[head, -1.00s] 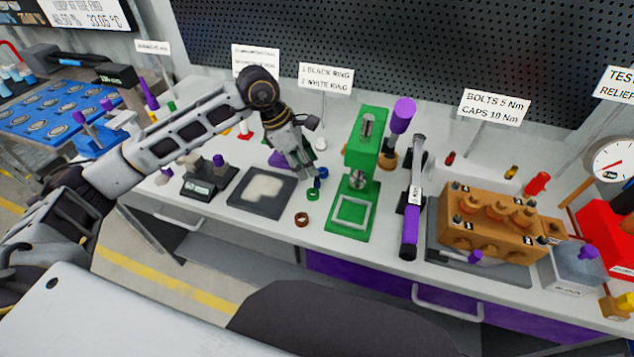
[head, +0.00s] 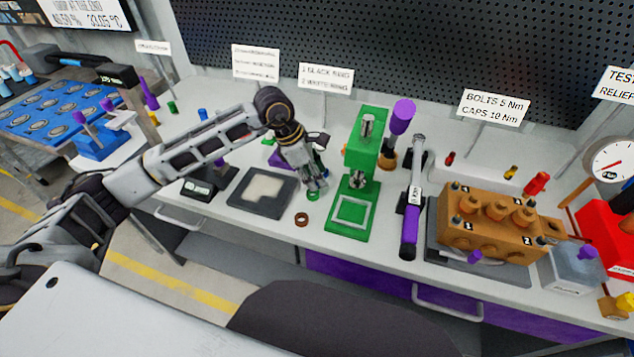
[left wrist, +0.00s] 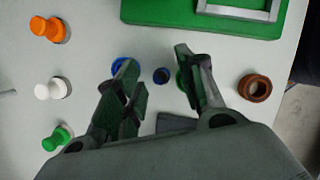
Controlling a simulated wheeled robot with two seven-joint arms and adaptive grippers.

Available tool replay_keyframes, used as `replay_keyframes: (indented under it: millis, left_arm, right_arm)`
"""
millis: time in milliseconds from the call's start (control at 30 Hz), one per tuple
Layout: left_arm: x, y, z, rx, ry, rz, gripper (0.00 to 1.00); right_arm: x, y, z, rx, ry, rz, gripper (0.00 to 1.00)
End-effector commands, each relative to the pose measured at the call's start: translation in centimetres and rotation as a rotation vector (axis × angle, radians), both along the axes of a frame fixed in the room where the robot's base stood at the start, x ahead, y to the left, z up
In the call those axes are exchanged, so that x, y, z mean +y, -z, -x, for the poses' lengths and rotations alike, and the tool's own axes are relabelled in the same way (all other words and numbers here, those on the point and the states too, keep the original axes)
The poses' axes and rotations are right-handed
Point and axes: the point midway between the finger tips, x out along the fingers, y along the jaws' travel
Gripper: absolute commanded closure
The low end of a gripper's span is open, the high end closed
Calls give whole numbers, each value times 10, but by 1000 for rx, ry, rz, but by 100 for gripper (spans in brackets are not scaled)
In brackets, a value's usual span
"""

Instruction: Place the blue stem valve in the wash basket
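A small round blue piece (left wrist: 161,75), probably the blue stem valve seen from above, stands on the white bench in the left wrist view. My left gripper (left wrist: 157,70) is open, with its fingers on either side of that piece; I see no contact. In the head view my left gripper (head: 316,190) points down at the bench, left of the green press (head: 352,195), and mostly hides the piece. I cannot identify the wash basket with certainty. My right gripper is out of view.
A brown ring (head: 301,219) lies near the bench front. A dark tray with a pale pad (head: 240,204) is left of my gripper. Orange (left wrist: 46,28), white (left wrist: 54,88) and green (left wrist: 58,139) pieces stand nearby.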

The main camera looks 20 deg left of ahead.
Motion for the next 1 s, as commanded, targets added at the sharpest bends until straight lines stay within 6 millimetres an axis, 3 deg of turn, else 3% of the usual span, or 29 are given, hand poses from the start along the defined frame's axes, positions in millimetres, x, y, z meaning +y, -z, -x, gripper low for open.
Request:
replay_keyframes:
  millis: [133, 433, 767, 1000]
  left_arm:
    - [0, 0, 0, 0, 0, 0, 64]
    - [0, 0, 0, 0, 0, 0, 100]
    - [0, -1, 0, -1, 0, 0, 100]
    - [0, -15, -1, -3, 0, 1, 100]
  right_arm:
    - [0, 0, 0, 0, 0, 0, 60]
    - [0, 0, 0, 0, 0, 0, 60]
    - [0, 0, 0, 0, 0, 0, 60]
    - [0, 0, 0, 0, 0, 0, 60]
